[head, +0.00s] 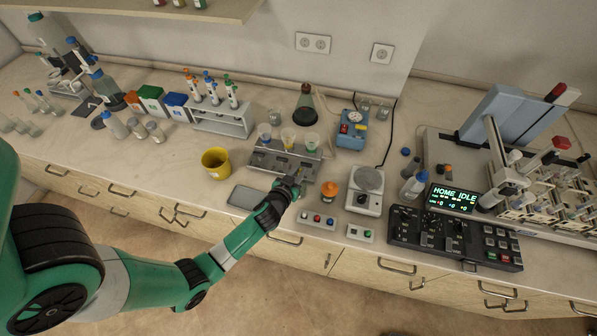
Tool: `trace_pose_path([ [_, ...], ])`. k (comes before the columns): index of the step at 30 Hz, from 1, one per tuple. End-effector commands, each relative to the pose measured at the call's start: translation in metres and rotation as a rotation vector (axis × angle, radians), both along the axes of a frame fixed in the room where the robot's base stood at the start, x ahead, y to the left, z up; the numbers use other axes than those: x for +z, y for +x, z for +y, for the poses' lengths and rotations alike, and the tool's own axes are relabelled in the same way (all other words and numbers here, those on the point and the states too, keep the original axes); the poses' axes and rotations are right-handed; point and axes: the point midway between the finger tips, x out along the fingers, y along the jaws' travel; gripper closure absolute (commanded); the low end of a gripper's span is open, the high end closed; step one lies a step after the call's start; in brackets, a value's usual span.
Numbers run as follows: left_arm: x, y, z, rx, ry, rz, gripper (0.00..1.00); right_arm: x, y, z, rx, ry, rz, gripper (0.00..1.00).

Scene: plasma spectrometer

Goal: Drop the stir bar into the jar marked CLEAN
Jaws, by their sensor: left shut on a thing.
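My left gripper (291,183) is at the front right of the grey multi-place stirrer (262,164), low over the bench. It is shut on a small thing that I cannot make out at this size. I cannot pick out the stir bar anywhere in the head view. My right gripper is out of view.
Beakers with coloured liquid (288,137) stand on the stirrer. A yellow pot (215,161) and a grey pad (248,197) lie left of the gripper. A balance (366,190), an orange-topped item (330,190) and a button box (317,220) crowd its right.

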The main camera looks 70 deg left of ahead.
Motion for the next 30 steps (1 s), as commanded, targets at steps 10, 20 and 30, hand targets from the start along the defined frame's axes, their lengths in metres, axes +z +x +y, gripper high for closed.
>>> trace_pose_path([
  [10,0.001,0.000,0.000,0.000,0.000,0.000,0.48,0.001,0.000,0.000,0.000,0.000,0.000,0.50],
  [20,0.002,-0.002,-0.002,-0.001,0.000,0.000,0.48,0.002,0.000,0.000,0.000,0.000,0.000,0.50],
  [30,0.027,-0.048,-0.046,-0.005,0.000,0.002,0.48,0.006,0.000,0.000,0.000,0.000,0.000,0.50],
])
